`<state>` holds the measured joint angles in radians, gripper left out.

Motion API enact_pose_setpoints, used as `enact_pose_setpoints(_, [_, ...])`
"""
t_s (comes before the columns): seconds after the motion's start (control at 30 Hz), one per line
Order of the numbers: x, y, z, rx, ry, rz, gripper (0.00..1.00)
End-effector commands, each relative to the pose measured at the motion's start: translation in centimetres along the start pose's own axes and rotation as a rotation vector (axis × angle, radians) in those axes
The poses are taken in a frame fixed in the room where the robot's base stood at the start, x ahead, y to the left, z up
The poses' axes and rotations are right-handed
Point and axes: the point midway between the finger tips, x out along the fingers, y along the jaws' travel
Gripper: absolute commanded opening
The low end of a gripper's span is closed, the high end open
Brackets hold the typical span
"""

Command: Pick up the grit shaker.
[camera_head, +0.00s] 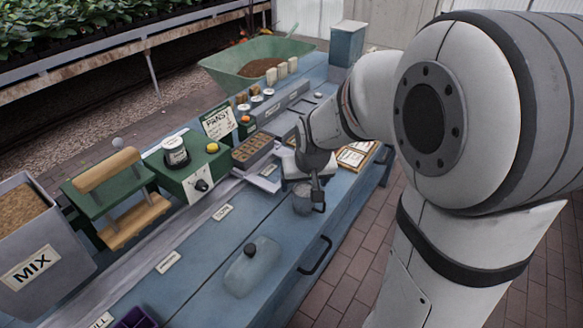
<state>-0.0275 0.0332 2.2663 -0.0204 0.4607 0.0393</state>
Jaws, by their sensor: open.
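My gripper (312,190) is at the end of my arm, low over the blue bench near its front edge. Its jaws are open. A small grey cup-like object (301,204) is right at the gripper, partly hidden by it; it looks like the grit shaker, but no label on it can be read. It seems to stand upright on the bench. I cannot tell whether the fingers touch it or are around it.
A green wheelbarrow-like tub (225,70) stands behind. Bench between lid and gripper is clear.

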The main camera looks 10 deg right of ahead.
Motion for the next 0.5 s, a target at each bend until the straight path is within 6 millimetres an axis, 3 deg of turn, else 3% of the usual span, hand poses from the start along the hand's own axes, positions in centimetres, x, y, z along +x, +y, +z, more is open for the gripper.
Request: enact_pose_setpoints(0.5, [6.1,0.6,-0.3,0.002,0.007,0.000,0.79])
